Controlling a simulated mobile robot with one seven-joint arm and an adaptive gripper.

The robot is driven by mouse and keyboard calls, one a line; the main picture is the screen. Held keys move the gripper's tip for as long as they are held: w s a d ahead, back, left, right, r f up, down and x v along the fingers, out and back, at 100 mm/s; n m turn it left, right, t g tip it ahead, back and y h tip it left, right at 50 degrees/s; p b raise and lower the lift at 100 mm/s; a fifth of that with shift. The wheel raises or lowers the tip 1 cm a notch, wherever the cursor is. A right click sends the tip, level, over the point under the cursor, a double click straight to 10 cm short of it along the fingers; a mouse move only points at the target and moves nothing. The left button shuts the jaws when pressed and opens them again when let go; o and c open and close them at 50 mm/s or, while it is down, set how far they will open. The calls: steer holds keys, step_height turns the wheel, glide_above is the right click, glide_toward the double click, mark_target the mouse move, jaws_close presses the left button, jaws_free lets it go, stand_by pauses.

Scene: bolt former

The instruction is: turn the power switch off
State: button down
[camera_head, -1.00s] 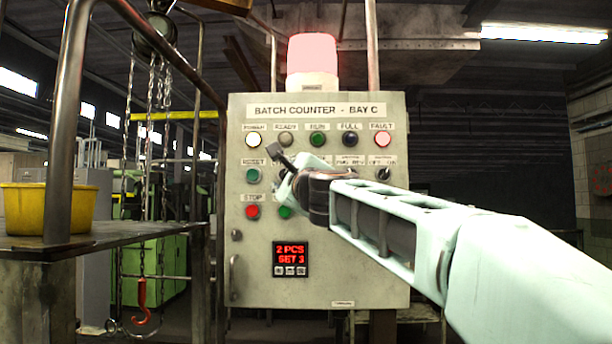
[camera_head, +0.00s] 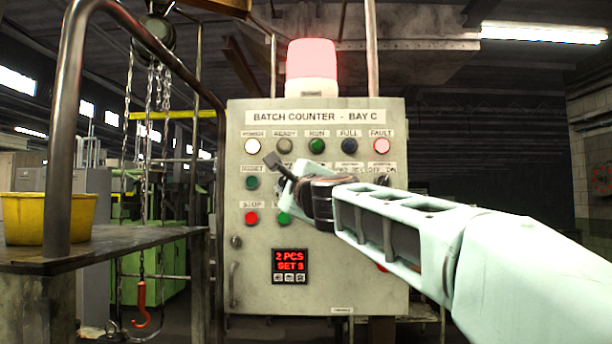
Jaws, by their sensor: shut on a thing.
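The selector switch under the OFF ON label (camera_head: 384,168) is at the right end of the switch row on the grey control cabinet (camera_head: 335,296). My forearm covers most of this switch, so its knob's position cannot be read. My gripper (camera_head: 288,180) is at the left end of my arm, in front of the middle of the panel and left of that switch. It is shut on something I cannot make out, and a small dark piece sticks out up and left. The white POWER lamp (camera_head: 252,146) is lit at the panel's upper left.
The red FAULT lamp (camera_head: 381,146) and beacon (camera_head: 312,60) are lit. The counter display (camera_head: 291,266) reads 2 PCS, SET 3. A table with a yellow bin (camera_head: 40,218), a metal post (camera_head: 62,130) and a hanging chain hook (camera_head: 141,300) stand at left.

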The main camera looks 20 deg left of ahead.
steer(key=r+n+g+p, duration=0.1)
steer(key=n+p, duration=0.1)
steer(key=p, duration=0.2)
steer(key=shift+r+n, duration=0.1)
steer(key=shift+n, duration=0.2)
steer(key=n+g+p, duration=0.1)
steer(key=n+p, duration=0.2)
steer(key=p, duration=0.4)
steer(key=shift+r+h+p, duration=0.1)
steer(key=shift+h+p, duration=0.25)
steer(key=shift+h, duration=0.05)
steer(key=n+g+h+p, duration=0.1)
steer(key=n+p, duration=0.2)
steer(key=p, duration=0.4)
steer(key=shift+f+n+h+p, duration=0.25)
steer(key=shift+n+p, duration=0.25)
steer(key=shift+p, duration=0.5)
steer(key=c, duration=1.7)
jaws_free()
steer(key=shift+f, duration=0.1)
steer(key=shift+c, duration=0.2)
steer(key=shift+a, duration=0.1)
